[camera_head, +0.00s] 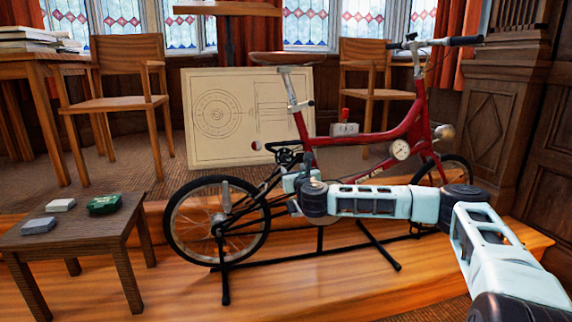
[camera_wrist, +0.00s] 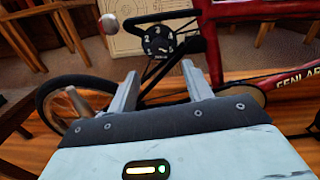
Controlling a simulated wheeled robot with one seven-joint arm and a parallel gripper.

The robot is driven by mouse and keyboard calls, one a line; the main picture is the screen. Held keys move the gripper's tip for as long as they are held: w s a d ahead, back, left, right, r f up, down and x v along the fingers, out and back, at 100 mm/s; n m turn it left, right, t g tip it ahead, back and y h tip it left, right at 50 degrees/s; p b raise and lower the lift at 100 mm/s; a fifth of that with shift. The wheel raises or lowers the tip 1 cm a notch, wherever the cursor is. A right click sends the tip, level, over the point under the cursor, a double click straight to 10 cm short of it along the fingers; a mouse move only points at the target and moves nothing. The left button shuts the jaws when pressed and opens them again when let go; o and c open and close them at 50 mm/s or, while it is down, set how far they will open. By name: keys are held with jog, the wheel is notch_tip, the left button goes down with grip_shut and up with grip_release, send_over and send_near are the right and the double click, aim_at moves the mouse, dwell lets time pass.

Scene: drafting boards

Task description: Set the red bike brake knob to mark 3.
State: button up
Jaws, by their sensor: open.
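The red bike (camera_head: 375,142) stands on a black stand on the wooden platform; its red frame also shows at the upper right of the wrist view (camera_wrist: 265,10). A round black dial (camera_wrist: 158,41) with white numerals around its face is at the upper middle of the wrist view, on a black part of the bike. It appears to be the brake knob; which mark it is set to is too small to tell. My gripper (camera_wrist: 160,82) is open and empty, its two fingers apart, with the dial beyond the tips. In the head view, the gripper end is beside the bike's rear half.
A low table (camera_head: 85,232) at the left bears a green box (camera_head: 104,204) and two small grey blocks. The rear wheel (camera_head: 185,222), stand legs (camera_head: 375,245) and a lever (camera_head: 226,196) are close to the arm. A drawing board (camera_head: 218,88) leans behind the bike.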

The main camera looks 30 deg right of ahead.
aim_at(286, 159)
jog(key=b+x, duration=0.1)
jog(key=x, duration=0.9)
jog(key=shift+w+b, duration=0.1)
jog(key=shift+b, duration=0.2)
jog(key=c, duration=1)
